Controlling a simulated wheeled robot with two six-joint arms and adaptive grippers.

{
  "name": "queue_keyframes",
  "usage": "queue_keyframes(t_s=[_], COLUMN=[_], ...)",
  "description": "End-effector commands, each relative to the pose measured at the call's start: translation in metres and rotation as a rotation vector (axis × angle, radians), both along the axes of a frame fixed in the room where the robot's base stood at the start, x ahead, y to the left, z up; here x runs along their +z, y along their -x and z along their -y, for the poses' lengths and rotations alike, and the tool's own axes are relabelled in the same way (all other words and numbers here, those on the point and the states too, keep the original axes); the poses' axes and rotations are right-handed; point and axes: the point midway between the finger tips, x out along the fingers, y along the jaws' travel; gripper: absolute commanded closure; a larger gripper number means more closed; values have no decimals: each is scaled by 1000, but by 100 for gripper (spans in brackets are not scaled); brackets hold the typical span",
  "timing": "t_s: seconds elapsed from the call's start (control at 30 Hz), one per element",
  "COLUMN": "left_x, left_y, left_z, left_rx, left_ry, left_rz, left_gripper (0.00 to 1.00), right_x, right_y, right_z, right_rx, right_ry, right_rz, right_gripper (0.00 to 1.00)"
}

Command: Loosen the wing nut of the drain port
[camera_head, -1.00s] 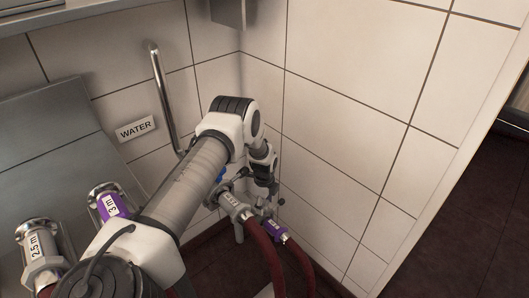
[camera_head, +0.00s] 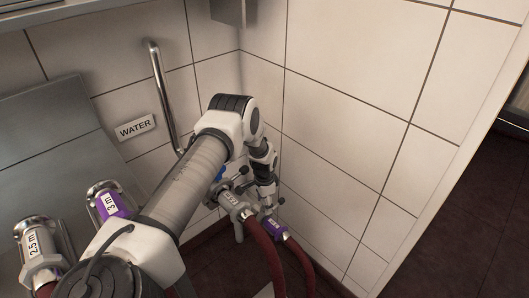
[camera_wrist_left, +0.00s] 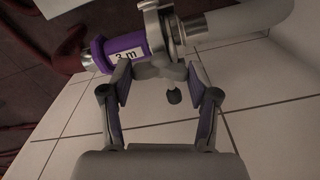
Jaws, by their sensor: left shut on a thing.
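My left gripper (camera_wrist_left: 160,72) shows close up in the left wrist view. Its two fingers are closed on the grey wing nut (camera_wrist_left: 158,70), one finger on each side. A short dark-tipped stem (camera_wrist_left: 173,95) sticks out between the fingers. The wing nut sits at a clamp ring (camera_wrist_left: 160,28) that joins a purple-banded "3 m" coupling (camera_wrist_left: 118,50) to a pale pipe (camera_wrist_left: 240,22). In the head view my left arm reaches down to the low fittings, and the purple coupling (camera_head: 270,228) shows beside the gripper. The wing nut is hidden there. My right gripper is not in view.
A grey hose coupling (camera_head: 232,203) with a dark red hose (camera_head: 264,250) is close left of the gripper. Two more couplings, "2.5 m" (camera_head: 38,250) and purple "3 m" (camera_head: 110,203), stand at the lower left. Tiled walls meet behind the arm.

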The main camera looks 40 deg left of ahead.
Motion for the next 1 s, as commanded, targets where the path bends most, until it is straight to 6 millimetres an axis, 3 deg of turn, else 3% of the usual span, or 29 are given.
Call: queue_keyframes(t_s=[1.0], left_x=[1], left_y=[0], left_z=[1], left_rx=[962], left_ry=[7], left_rz=[-1], left_gripper=[75], right_x=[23], right_y=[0], right_z=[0], right_rx=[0], right_ry=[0], right_rz=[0], right_gripper=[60])
